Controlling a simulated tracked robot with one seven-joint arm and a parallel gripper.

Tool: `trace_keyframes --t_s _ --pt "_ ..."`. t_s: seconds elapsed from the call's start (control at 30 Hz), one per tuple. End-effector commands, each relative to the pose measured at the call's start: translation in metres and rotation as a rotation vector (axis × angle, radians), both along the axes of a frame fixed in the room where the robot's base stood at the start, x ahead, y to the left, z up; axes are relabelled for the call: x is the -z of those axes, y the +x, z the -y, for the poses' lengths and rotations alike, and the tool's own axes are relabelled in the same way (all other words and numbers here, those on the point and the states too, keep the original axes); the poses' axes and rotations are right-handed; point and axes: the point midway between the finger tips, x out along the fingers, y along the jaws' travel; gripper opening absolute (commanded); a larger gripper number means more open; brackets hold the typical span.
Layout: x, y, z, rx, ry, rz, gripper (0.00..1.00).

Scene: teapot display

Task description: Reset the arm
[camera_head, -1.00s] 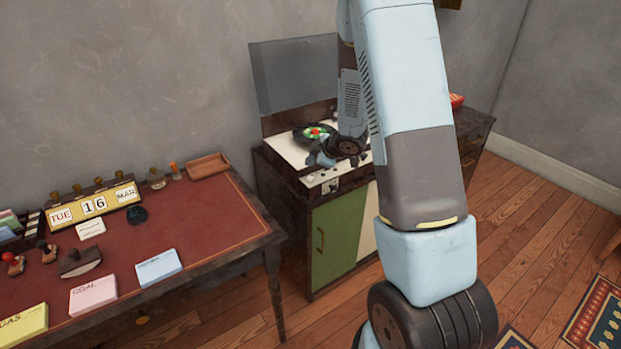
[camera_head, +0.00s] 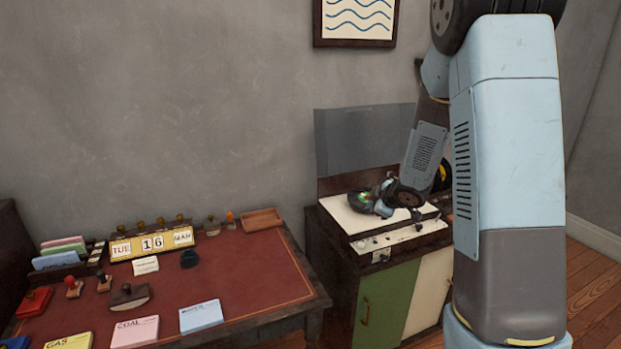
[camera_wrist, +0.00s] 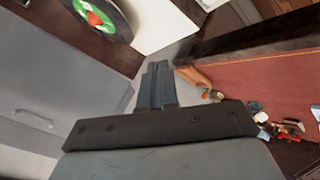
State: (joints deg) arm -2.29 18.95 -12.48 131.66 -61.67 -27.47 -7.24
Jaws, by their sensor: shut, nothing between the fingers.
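My arm rises on the right of the head view, with its pale blue links and dark joints. Its far end bends down over the record player cabinet, where the fingers are too small to make out. In the wrist view my gripper (camera_wrist: 158,68) is shut, with its dark fingers together and empty. A record with a green and red label (camera_wrist: 97,14) shows at the top left of that view. In the head view the record (camera_head: 360,202) is partly hidden behind my arm's end.
A red-topped desk (camera_head: 255,275) stands at left, with a date display (camera_head: 152,243), stamps, paper stacks and a wooden tray (camera_head: 262,219). The cabinet (camera_head: 385,305) has a green door and a raised grey lid (camera_head: 362,140). A framed wave picture (camera_head: 357,20) hangs above.

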Motion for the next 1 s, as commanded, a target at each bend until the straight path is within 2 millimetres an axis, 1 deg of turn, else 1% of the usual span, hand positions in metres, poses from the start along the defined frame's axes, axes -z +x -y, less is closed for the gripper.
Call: trace_keyframes --t_s 0.03,0.1,0.27,0.37,0.5,0.57,0.7,0.87,1.0 --pt "-0.018 -0.002 0.005 0.046 -0.004 0.014 0.0" --pt "-0.038 -0.008 0.012 0.115 -0.009 0.02 0.0" --pt "-0.08 -0.026 0.027 0.268 -0.003 0.027 0.0" --pt "-0.104 -0.042 0.034 0.359 0.009 0.023 0.0" --pt "-0.133 -0.069 0.042 0.482 0.038 0.011 0.0" --pt "-0.144 -0.082 0.044 0.531 0.052 0.001 0.0" --pt "-0.168 -0.116 0.047 0.64 0.096 -0.028 0.0" --pt "-0.189 -0.159 0.045 0.749 0.156 -0.074 0.0" --pt "-0.203 -0.199 0.039 0.831 0.215 -0.124 0.0"
